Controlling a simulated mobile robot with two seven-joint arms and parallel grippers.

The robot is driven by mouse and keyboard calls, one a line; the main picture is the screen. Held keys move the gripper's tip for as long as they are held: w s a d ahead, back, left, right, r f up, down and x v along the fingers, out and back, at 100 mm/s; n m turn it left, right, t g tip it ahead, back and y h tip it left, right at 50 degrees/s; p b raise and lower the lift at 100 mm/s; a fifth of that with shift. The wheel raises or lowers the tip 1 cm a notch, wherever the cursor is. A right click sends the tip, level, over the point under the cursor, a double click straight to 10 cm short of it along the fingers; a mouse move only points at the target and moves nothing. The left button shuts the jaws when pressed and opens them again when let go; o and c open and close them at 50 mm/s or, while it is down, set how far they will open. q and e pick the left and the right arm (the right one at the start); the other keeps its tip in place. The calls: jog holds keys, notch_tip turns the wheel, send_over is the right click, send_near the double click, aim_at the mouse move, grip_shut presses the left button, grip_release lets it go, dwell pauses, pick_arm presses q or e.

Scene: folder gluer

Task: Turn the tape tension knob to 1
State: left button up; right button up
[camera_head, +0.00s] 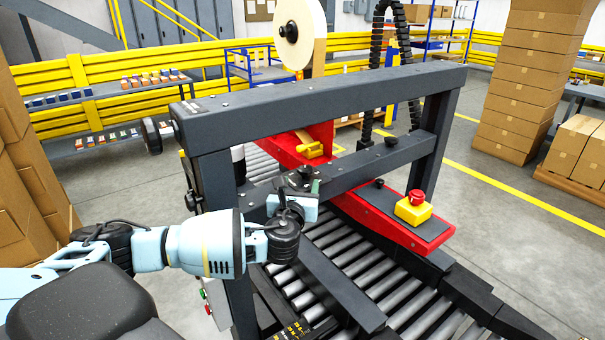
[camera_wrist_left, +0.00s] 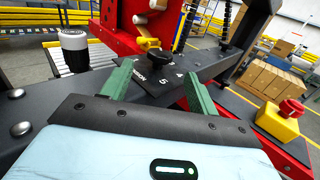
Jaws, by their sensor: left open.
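The tape tension knob (camera_wrist_left: 145,57) is black and sits on a dark dial plate (camera_wrist_left: 151,84) on the machine's crossbar. White marks and the numbers 4 and 5 show on the plate; the other numbers and the knob's pointer cannot be read. My left gripper (camera_wrist_left: 156,70) is open, with its green fingers on either side of the plate, apart from each other and with the knob between or just beyond their tips. In the head view my left gripper (camera_head: 305,192) is at the crossbar's left part, partly hiding the knob area. My right gripper is not in view.
The dark upper beam (camera_head: 320,95) passes above the crossbar (camera_head: 360,167). A red emergency button on a yellow box (camera_head: 413,211) is to the right. Rollers (camera_head: 350,250) lie below. A tape roll (camera_head: 300,35) stands behind.

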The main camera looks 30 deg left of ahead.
aim_at(304, 173)
pick_arm(q)
jog(key=shift+x, duration=3)
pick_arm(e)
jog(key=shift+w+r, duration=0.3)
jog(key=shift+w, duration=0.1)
pick_arm(q)
jog(key=shift+r, duration=0.1)
jog(key=c, duration=0.9)
jog(key=shift+c, duration=0.2)
jog(key=shift+d+y, duration=0.1)
jog(key=shift+y, duration=0.2)
